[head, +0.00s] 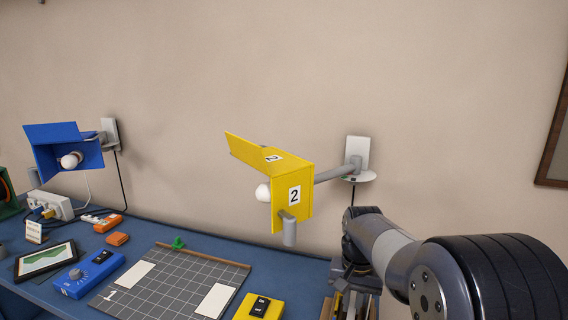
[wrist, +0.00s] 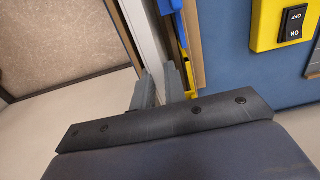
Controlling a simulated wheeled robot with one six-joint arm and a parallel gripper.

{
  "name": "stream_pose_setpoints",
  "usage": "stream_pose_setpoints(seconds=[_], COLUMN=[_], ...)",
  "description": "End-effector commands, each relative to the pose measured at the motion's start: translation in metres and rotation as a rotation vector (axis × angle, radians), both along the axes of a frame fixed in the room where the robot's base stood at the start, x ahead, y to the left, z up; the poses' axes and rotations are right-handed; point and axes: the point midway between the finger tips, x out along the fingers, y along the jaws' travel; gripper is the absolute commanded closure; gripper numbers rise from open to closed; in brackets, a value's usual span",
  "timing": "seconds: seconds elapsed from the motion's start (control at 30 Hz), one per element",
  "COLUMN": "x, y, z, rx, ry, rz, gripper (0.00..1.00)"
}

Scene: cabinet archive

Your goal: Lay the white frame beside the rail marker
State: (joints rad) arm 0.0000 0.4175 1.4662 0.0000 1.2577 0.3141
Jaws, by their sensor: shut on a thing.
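My gripper (wrist: 158,88) is shut on the edge of a thin upright white piece, which looks like the white frame (wrist: 148,40). Most of the frame lies beyond the fingers or is cut off by the view. In the head view my gripper (head: 352,268) is at the right end of the blue table, above a wooden rack (head: 328,306); the white frame cannot be made out clearly there. A small green piece (head: 177,243), seemingly the rail marker, stands at the brown rail (head: 203,256) along the back of the grey grid mat (head: 170,284).
Two white rectangles lie on the mat. A yellow switch box (head: 260,307) stands right of it, a blue box (head: 88,275) and a dark picture frame (head: 45,260) left. A yellow lamp (head: 292,200) overhangs the table right of the mat; a blue lamp (head: 70,150) is left.

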Motion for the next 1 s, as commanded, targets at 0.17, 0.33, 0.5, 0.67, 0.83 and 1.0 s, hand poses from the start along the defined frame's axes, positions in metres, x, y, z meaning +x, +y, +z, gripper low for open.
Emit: stream_pose_setpoints(seconds=[0.17,0.33,0.5,0.67,0.83,1.0], x=[0.000,0.000,0.000,0.000,0.000,0.000], y=[0.000,0.000,0.000,0.000,0.000,0.000], z=[0.000,0.002,0.009,0.018,0.026,0.035], rx=[0.000,0.000,0.000,0.000,0.000,0.000], ry=[-0.001,-0.001,-0.001,-0.001,-0.001,-0.001], rz=[0.000,0.000,0.000,0.000,0.000,0.000], gripper=[1.00,1.00,1.00,1.00,1.00,1.00])
